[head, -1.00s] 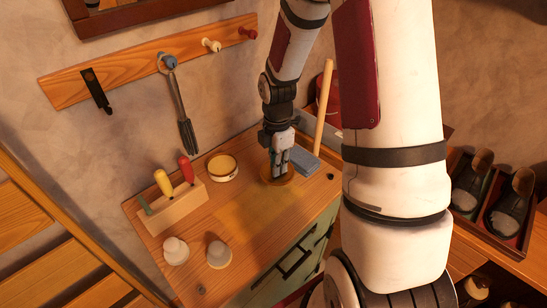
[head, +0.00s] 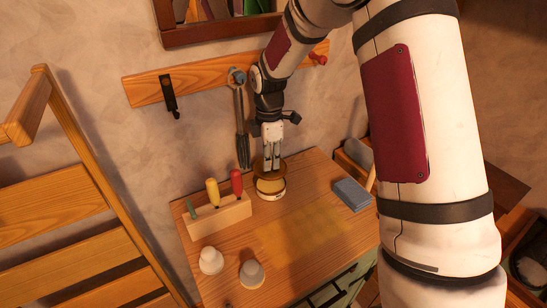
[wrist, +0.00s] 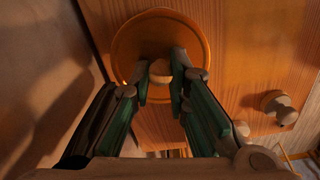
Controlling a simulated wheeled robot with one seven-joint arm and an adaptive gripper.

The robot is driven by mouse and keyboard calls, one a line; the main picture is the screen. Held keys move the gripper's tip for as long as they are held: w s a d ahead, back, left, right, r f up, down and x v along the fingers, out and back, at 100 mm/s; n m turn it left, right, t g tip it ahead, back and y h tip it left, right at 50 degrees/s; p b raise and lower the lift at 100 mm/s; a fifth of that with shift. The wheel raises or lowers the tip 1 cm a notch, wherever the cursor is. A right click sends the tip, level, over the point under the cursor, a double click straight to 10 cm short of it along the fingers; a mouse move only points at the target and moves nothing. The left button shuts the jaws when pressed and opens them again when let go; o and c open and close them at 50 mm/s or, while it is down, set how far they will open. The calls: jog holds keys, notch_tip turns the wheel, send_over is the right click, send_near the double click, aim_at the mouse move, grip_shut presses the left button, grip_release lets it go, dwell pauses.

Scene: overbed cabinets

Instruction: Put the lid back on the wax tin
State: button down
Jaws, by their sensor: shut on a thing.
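The lid (head: 264,169) is a round orange-brown disc. My gripper (head: 272,160) is shut on its small central knob, which shows between the fingertips in the wrist view (wrist: 160,70). The wax tin (head: 271,188) is a low round tin with a pale side, standing at the back of the wooden top. The lid is above the tin and roughly level; I cannot tell clearly whether they touch. In the wrist view the lid (wrist: 125,45) hides the tin beneath it.
A wooden block with coloured-handled tools (head: 218,215) stands just left of the tin. A blue block (head: 352,194) lies to the right. Two pale rounded objects (head: 211,261) (head: 252,274) stand in front. Tongs (head: 242,125) hang on the wall rail behind. The middle top is clear.

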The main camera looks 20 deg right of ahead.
jog(key=shift+f+b, duration=0.75)
jog(key=shift+f, duration=1.7)
jog(key=shift+f, duration=0.15)
dwell(0.8)
jog(key=c, duration=1.5)
grip_release()
jog(key=shift+o, duration=0.5)
jog(key=o, duration=0.4)
jog(key=shift+r+p, duration=1.45)
jog(key=shift+r, duration=2.05)
